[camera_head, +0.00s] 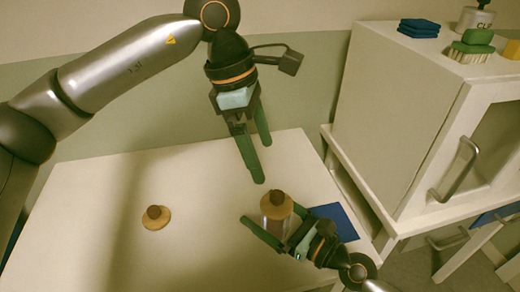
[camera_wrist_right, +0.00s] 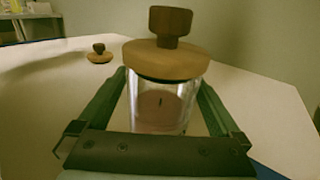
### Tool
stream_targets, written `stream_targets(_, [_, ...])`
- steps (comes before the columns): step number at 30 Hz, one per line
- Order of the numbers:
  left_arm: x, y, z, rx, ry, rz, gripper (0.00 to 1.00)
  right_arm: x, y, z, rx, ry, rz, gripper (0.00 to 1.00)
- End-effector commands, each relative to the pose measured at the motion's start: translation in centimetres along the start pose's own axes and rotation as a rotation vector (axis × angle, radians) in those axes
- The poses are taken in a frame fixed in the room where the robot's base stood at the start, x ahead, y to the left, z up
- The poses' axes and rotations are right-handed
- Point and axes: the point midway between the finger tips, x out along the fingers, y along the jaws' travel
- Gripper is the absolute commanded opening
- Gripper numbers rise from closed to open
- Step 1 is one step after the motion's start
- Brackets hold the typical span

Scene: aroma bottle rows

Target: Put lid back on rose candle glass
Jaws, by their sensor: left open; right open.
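A clear glass (camera_head: 276,225) with a pinkish candle inside stands upright on the table. A round wooden lid (camera_head: 276,202) with a dark knob sits on its top; the right wrist view shows this lid (camera_wrist_right: 165,60) over the rim of the glass (camera_wrist_right: 160,108). My right gripper (camera_head: 275,213) is open, with its fingers on either side of the glass; I cannot tell whether they touch it. A second wooden lid (camera_head: 155,219) with a dark knob lies on the table to the left. My left gripper (camera_head: 260,162) is open and empty, above the table behind the glass.
A blue mat (camera_head: 338,219) lies on the table (camera_head: 100,250) right of the glass. A white cabinet (camera_head: 395,120) stands at the right, with blue cloths (camera_head: 418,28), a green brush (camera_head: 470,47) and a bottle on top. The table's left half is mostly clear.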

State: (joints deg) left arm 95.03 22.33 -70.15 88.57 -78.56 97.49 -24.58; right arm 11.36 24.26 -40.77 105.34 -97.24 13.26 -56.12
Motion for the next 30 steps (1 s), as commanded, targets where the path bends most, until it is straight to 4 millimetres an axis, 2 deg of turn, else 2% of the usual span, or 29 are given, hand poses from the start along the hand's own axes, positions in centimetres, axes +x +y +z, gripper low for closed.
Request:
stream_targets(5, [0.5,0.0,-0.1,0.0,0.0,0.0,1.0,-1.8,-0.1,-0.3,-0.001,0.003,-0.002,1.0])
stream_targets(15, [3.1,0.0,-0.9,0.0,0.0,0.0,1.0,-8.7,0.0,-0.7,0.0,0.005,-0.001,1.0])
stream_targets(19, [4.1,0.0,-1.1,0.0,0.0,0.0,1.0,-10.7,0.0,-0.6,0.001,0.005,-0.001,1.0])
stream_targets(24, [4.8,0.0,-1.3,0.0,0.0,0.0,1.0,-12.1,0.0,-0.3,0.0,0.002,0.0,1.0])
stream_targets(30, [4.8,0.0,-1.4,0.0,0.0,0.0,1.0,-12.5,0.0,-0.1,0.0,0.002,0.0,1.0])
